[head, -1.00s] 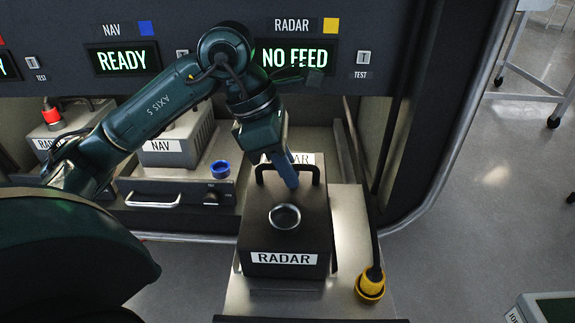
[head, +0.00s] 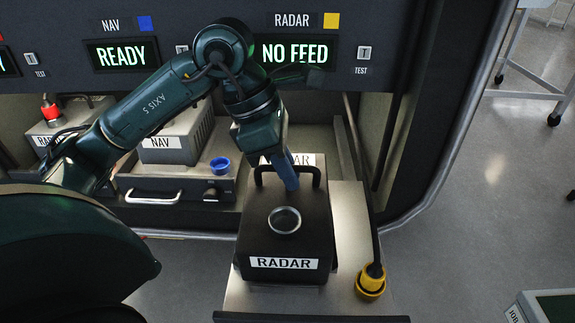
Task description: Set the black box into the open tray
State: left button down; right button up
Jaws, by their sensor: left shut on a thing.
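The black box (head: 286,240) has a white RADAR label on its front, a round metal socket on top and a black handle at its back. It is over the open tray (head: 345,285), which is pulled out toward me. I cannot tell whether its base touches the tray. My left gripper (head: 289,180) is shut on the box's handle, its blue fingers pointing down. My right gripper is not in view.
A yellow plug (head: 371,281) on a black cable lies at the tray's right side. The grey NAV box (head: 180,140) sits left in the rack, with a blue cap (head: 220,166) near it. The RADAR display (head: 295,52) above reads NO FEED.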

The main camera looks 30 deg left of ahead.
pick_arm(q)
jog(key=shift+r, duration=0.1)
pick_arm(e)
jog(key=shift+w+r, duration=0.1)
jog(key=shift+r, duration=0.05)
